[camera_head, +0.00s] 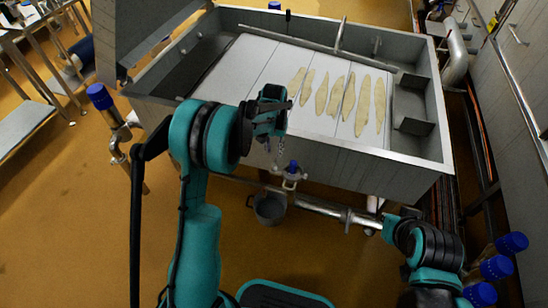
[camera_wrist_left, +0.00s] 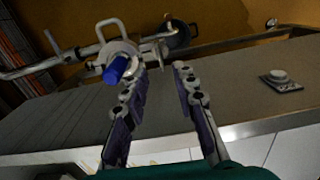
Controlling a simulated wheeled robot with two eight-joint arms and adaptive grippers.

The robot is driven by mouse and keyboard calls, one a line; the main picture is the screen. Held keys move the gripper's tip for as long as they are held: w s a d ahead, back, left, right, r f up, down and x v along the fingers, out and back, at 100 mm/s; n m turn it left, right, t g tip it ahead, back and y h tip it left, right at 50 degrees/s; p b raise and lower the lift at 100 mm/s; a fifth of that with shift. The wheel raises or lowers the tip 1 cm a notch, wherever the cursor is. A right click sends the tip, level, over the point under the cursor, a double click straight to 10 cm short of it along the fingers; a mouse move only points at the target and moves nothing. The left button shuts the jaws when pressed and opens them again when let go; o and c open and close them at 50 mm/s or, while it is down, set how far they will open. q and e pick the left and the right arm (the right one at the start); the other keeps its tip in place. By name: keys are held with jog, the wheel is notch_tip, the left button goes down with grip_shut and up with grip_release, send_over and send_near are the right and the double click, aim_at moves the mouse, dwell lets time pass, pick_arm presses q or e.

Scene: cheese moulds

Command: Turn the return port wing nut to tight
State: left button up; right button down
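A blue-capped fitting (camera_head: 292,168) sits on the pipe below the near wall of the steel vat. It also shows in the left wrist view (camera_wrist_left: 118,68), with a pale metal body and a looped handle (camera_wrist_left: 110,30). I cannot tell for certain which part is the return port wing nut. My left gripper (camera_head: 277,150) points down in front of the vat wall. In the left wrist view its fingers (camera_wrist_left: 158,75) are apart with nothing between them, and the blue cap lies just left of the left finger. My right arm is at the lower right; its fingers cannot be made out.
The steel vat (camera_head: 425,165) holds several pale strips on white panels. A small square plate with a round knob (camera_wrist_left: 280,78) is on the vat wall. Blue-capped posts stand left and lower right.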

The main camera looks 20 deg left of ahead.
pick_arm(q)
jog(key=shift+r, duration=2.25)
jog(key=s+r+t, duration=0.3)
jog(key=s+r, duration=0.9)
jog(key=s+t, duration=0.4)
jog(key=s, duration=1)
jog(key=shift+d+f+n, duration=0.15)
jog(key=shift+d+n, duration=0.05)
jog(key=shift+n, duration=0.1)
